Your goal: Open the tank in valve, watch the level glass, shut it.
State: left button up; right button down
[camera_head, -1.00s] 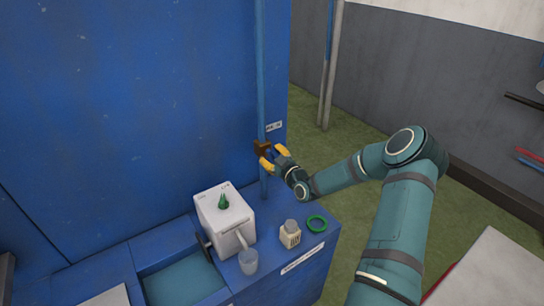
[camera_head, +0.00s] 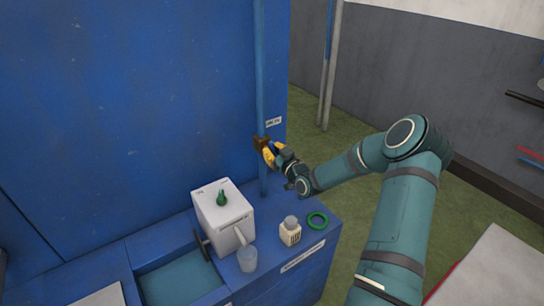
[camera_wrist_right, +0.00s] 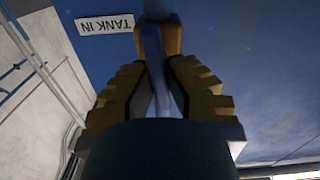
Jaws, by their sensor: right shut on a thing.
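The tank in valve (camera_head: 261,142) is a brown, brass-like body on the upright blue pipe (camera_head: 261,80), beside a small "TANK IN" label (camera_head: 273,122). The label reads upside down in the right wrist view (camera_wrist_right: 104,23). My right gripper (camera_head: 268,152) is at the valve. In the right wrist view, its yellow fingers (camera_wrist_right: 161,90) are shut on a blue valve lever (camera_wrist_right: 153,50), with the brass-coloured body (camera_wrist_right: 146,38) beyond. The fingers hide part of the valve. I cannot clearly identify the level glass. My left gripper is not in view.
A white box with a green knob (camera_head: 222,214) stands on the blue bench, with a clear cup (camera_head: 247,259) under its spout. An upright part-blue, part-pale pole (camera_head: 327,75) stands behind.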

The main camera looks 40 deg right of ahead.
jog(key=shift+r+m, duration=0.15)
jog(key=shift+m, duration=0.55)
jog(key=shift+w, duration=0.1)
jog(key=c, duration=1)
grip_release()
jog(key=s+a, duration=0.1)
jog(key=s, duration=1.1)
jog(key=shift+a, duration=0.1)
